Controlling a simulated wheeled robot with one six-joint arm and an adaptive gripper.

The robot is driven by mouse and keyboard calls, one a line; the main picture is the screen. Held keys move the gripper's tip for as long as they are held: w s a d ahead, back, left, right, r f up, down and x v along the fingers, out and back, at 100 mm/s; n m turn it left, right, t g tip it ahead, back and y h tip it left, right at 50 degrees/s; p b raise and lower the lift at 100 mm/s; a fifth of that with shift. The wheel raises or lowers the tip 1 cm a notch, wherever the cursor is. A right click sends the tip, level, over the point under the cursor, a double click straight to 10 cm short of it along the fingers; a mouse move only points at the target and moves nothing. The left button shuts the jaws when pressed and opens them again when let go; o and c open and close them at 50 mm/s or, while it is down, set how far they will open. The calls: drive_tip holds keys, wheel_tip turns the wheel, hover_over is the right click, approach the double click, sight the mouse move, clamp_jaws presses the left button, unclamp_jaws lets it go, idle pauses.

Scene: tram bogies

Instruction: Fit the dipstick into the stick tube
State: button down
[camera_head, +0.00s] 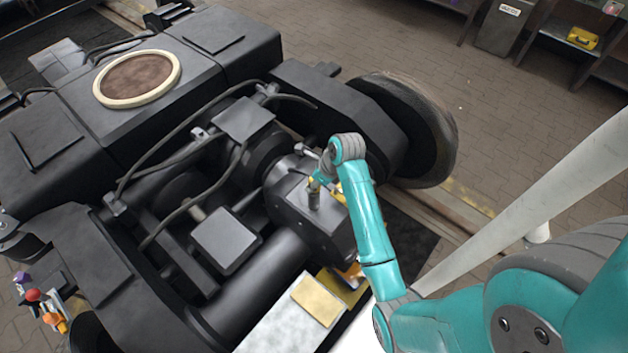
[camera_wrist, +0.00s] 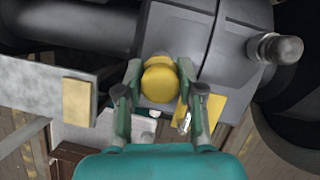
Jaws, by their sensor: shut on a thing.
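The dipstick shows as a rounded yellow knob (camera_wrist: 159,80) in the wrist view, between the two fingers of my gripper (camera_wrist: 155,88), which are shut on it. Its stick is hidden beneath the knob. In the head view my gripper (camera_head: 318,181) is over the dark gearbox housing (camera_head: 300,213), with a bit of yellow at the fingers. A short grey upright cylinder (camera_head: 314,199) on the housing, right below the fingers, looks like the stick tube. In the wrist view the knob covers that spot, so I cannot tell whether the stick is in the tube.
A grey metal fitting (camera_wrist: 275,47) sticks out of the housing beside my gripper. Yellow plates (camera_wrist: 210,108) lie near the fingers. Hoses and the bogie frame crowd the left; a large wheel (camera_head: 425,135) stands behind. A pale surface with a yellow pad (camera_head: 318,300) is in front.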

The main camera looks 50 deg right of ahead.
drive_tip(key=shift+f, duration=1.15)
drive_tip(key=c, duration=0.6)
unclamp_jaws()
drive_tip(key=shift+c, duration=0.2)
drive_tip(key=v, duration=1.2)
